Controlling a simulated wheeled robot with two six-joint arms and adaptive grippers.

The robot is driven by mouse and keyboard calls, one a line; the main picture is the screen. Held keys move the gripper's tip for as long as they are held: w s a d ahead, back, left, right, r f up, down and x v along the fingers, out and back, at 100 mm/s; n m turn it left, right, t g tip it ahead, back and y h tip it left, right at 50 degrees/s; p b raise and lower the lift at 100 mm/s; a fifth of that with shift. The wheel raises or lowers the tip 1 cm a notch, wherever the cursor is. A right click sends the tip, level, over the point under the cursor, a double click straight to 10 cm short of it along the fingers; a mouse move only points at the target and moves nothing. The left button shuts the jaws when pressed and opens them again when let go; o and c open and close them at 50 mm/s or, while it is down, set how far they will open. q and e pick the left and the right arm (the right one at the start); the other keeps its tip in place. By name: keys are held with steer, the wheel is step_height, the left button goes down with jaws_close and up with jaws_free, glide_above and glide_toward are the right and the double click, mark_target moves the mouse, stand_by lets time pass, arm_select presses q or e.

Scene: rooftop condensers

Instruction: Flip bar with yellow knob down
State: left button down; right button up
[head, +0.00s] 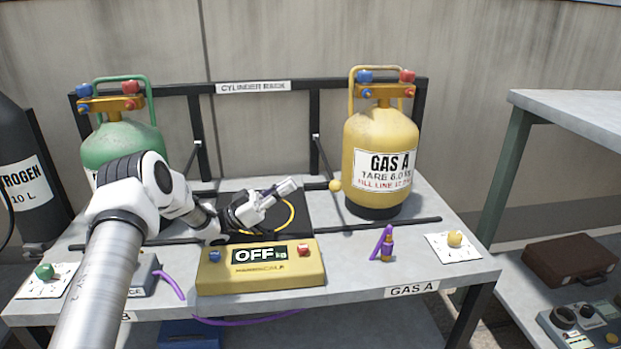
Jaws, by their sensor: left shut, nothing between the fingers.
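A yellow ball knob (335,185) sits at the right end of a short dark bar (316,187), just left of the yellow GAS A cylinder (380,160). The bar looks roughly level; its left part is hidden behind my gripper. My left gripper (292,185) is shut and empty, over the black scale pad (306,226). Its tips point right, toward the knob, with a visible gap between them. I cannot tell their difference in depth. My right gripper is out of view.
A green cylinder (122,143) stands at left, partly behind my arm. The yellow scale display (260,270) reads OFF at the bench front. A purple-handled valve (385,244) and a card with another yellow ball (455,239) are at right. A low dark rail (410,223) crosses the bench.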

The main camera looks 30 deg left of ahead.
arm_select(q)
steer(key=s+a, duration=0.2)
steer(key=a, duration=0.1)
steer(key=shift+s+a, duration=0.15)
steer(key=shift+s, duration=0.05)
stand_by(0.4)
